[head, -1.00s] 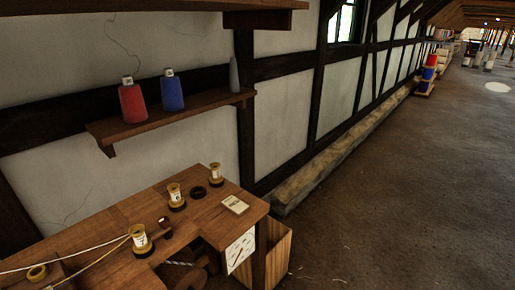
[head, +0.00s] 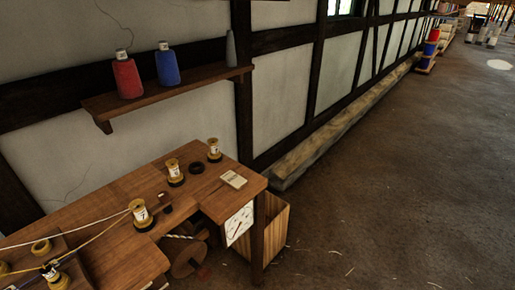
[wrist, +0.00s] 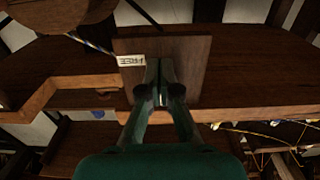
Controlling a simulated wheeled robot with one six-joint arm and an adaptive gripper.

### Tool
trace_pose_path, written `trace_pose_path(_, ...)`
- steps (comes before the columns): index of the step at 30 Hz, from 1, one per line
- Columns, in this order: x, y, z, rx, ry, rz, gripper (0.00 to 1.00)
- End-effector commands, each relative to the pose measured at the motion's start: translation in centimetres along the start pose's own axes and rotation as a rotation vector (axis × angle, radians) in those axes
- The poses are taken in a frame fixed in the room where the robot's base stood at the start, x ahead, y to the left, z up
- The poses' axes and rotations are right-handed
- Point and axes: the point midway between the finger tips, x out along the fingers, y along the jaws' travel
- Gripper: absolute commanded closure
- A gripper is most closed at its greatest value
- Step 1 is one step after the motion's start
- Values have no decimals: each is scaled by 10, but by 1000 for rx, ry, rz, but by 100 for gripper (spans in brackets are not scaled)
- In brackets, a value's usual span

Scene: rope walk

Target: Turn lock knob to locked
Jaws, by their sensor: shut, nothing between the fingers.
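In the wrist view, my gripper (wrist: 160,72) is shut and empty, its fingertips in front of a dark wooden panel (wrist: 190,62). A white label (wrist: 131,60) that seems to read FREE is on the panel, just left of my fingertips. I cannot make out the lock knob; my fingers cover the middle of the panel. Whether they touch anything is not clear. In the head view my gripper does not show. A wooden drum (head: 184,257) with rope sits under the bench there.
The wooden bench (head: 115,200) carries several yellow spools and a small pad (head: 233,180). A white plate (head: 239,224) with markings is on its front, beside a wooden bin (head: 275,225). A shelf (head: 150,100) holds red and blue cones.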

Motion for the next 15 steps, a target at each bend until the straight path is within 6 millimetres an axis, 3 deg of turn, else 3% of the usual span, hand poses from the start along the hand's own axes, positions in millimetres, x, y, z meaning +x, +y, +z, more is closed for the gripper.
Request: trace_pose_path(15,-52,0,1,-1,-2,0,100)
